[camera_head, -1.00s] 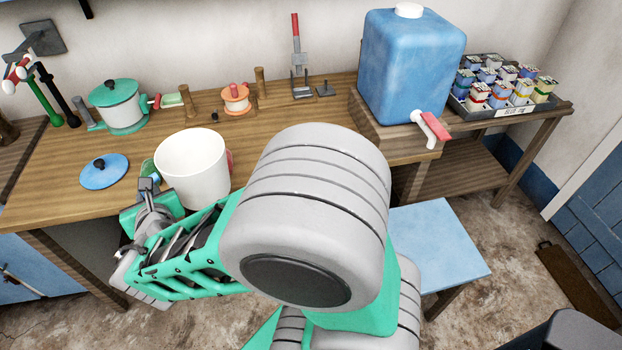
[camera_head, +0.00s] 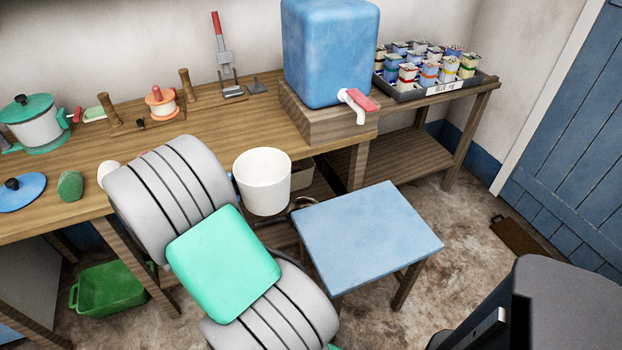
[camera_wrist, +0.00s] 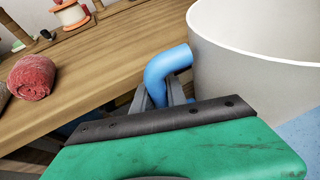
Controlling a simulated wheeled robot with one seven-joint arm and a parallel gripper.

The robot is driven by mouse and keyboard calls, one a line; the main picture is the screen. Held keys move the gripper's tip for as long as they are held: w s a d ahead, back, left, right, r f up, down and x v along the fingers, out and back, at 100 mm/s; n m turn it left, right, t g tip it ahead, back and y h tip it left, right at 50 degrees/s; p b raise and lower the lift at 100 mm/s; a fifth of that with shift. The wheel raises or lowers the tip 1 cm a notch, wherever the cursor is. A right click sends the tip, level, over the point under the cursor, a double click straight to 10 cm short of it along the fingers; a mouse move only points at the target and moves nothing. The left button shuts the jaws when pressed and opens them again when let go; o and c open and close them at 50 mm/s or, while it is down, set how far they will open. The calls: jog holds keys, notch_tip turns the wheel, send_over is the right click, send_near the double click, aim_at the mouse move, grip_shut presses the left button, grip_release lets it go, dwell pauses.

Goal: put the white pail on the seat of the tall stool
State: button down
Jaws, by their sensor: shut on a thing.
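The white pail (camera_head: 262,183) is held in the air, upright, in front of the bench edge and just left of the stool in the head view. In the wrist view the pail (camera_wrist: 258,62) fills the upper right, with a blue handle on its side. My gripper (camera_wrist: 165,97) is shut on that blue handle; in the head view my arm hides the gripper. The tall stool has a flat, empty light-blue seat (camera_head: 366,238) to the right of the pail. A bit of light-blue surface shows below the pail in the wrist view.
A blue water container (camera_head: 330,50) with a red-handled tap (camera_head: 357,104) stands on a wooden block behind the stool. A tray of tins (camera_head: 437,88) is at the back right. A green crate (camera_head: 112,290) sits under the bench (camera_head: 200,122).

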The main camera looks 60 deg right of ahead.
jog(key=s+d+f+m+g+h+b, duration=0.1)
jog(key=s+d+f+m+g+b, duration=0.2)
jog(key=s+d+f, duration=0.45)
jog(key=s+d+f+m+g+h+b, duration=0.1)
jog(key=s+d+f+m+g+b, duration=0.2)
jog(key=s+d, duration=0.6)
jog(key=s+d+m+g+b, duration=0.1)
jog(key=s+d+g, duration=0.15)
jog(key=d, duration=1.05)
notch_tip(320, 180, down, 7)
jog(key=b, duration=0.6)
jog(key=shift+a+y, duration=0.2)
jog(key=shift+y, duration=0.1)
jog(key=shift+s+f+b, duration=0.15)
jog(key=shift+f+b, duration=0.2)
jog(key=shift+f, duration=0.15)
jog(key=c, duration=1.3)
grip_release()
jog(key=shift+o, duration=0.2)
jog(key=shift+f, duration=0.1)
